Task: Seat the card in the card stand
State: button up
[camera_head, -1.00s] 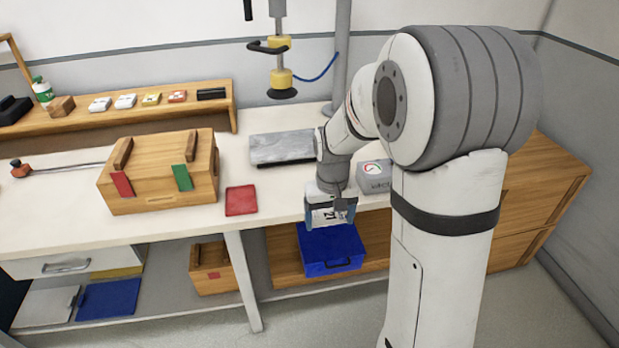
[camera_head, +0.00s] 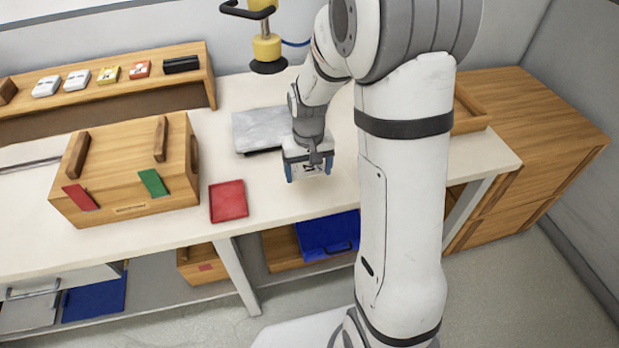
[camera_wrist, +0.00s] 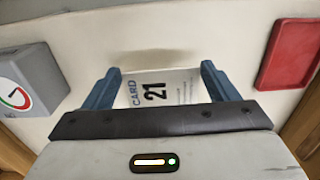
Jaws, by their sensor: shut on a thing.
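The card (camera_wrist: 157,90) is white, with "CARD" in blue and a large black "21". My gripper (camera_wrist: 160,70) is shut on it, a blue finger at each side. In the head view my gripper (camera_head: 308,168) points down over the white worktop, in front of the grey plate and to the right of the red tray. The card (camera_head: 308,169) shows small between the fingers there. A soft shadow lies on the worktop beyond the card in the wrist view. I cannot make out a card stand in either view.
A red tray (camera_head: 228,201) lies left of my gripper, beside a wooden box (camera_head: 125,188). A grey slab (camera_head: 258,129) lies behind. A grey gauge box (camera_wrist: 33,80) stands at left in the wrist view.

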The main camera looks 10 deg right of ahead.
aim_at(310, 192)
notch_tip(310, 192, down, 2)
jog(key=shift+w+d+f, duration=0.1)
jog(key=shift+f, duration=1.85)
jog(key=shift+f, duration=0.2)
jog(key=o, duration=1)
jog(key=shift+c, duration=0.2)
